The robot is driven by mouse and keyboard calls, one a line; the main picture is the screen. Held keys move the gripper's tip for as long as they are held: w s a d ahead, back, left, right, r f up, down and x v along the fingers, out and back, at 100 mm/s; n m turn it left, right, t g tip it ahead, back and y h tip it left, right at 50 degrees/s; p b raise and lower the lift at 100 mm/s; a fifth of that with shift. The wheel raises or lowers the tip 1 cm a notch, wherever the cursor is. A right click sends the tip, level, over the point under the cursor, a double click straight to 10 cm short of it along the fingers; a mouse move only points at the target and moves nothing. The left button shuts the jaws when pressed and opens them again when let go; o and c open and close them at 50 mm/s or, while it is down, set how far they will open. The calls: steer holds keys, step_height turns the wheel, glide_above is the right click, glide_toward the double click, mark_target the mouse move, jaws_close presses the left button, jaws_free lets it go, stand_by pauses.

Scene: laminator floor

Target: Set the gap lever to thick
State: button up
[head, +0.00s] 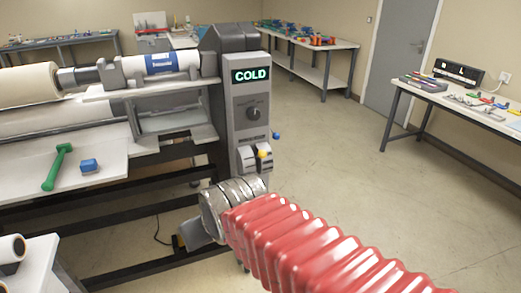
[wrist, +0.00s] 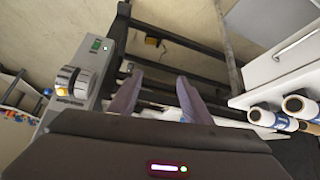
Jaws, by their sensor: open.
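The laminator's grey control column (head: 238,105) stands at the middle of the head view. Near its foot are two side-by-side rounded lever hubs, one lever with a yellow ball (head: 262,154), the other with a blue ball (head: 276,135). In the wrist view the yellow ball (wrist: 62,92) and blue ball (wrist: 47,91) are at the left. I cannot tell which lever sets the gap, and no scale is readable. My gripper (wrist: 157,95) is open and empty, apart from the levers, with dark frame bars behind its fingers. In the head view my arm hides part of the column's lower area.
A display reading COLD (head: 251,76) sits above a dark dial (head: 253,113). White rolls (wrist: 299,105) are at right in the wrist view. Floor right of the column is open.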

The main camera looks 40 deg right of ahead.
steer(key=w+d+f+m+t+h, duration=0.25)
steer(key=w+d+t+h, duration=0.2)
steer(key=w+d, duration=1)
steer(key=d+f+m+t+h, duration=0.1)
steer(key=d+f+t+h, duration=0.3)
steer(key=d, duration=1)
steer(key=shift+w, duration=0.2)
